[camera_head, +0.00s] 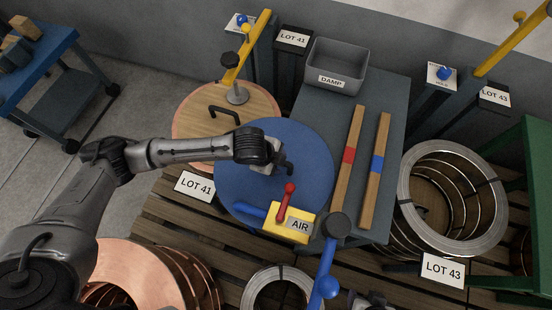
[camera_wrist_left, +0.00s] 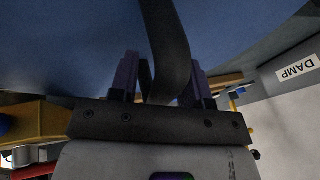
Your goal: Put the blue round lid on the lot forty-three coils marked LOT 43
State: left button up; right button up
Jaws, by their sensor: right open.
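The blue round lid (camera_head: 240,185) is in the middle of the head view, overlapping the wooden round lid and the grey table. My left gripper (camera_head: 280,165) is at its dark handle. In the left wrist view the handle (camera_wrist_left: 168,45) passes between the purple fingers (camera_wrist_left: 160,85), which appear shut on it; the lid (camera_wrist_left: 60,45) fills the top. Whether the lid touches what is below is hidden. The LOT 43 coils (camera_head: 405,190) stand at the right, open on top, their label (camera_head: 443,270) in front. My right gripper (camera_head: 370,300) is open at the bottom edge, partly cut off.
The grey table (camera_head: 395,105) holds a DAMP bin (camera_head: 338,65) and two wooden strips (camera_head: 350,165). The wooden lid (camera_head: 195,120) is behind LOT 41's label (camera_head: 194,187). Copper coils (camera_head: 150,275) are front left.

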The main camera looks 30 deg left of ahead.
pick_arm(q)
jog(key=p+v, duration=0.4)
jog(key=v, duration=0.7)
jog(key=shift+o, duration=0.7)
jog(key=shift+s+a+r, duration=0.1)
jog(key=shift+s+r, duration=0.1)
jog(key=shift+r, duration=0.35)
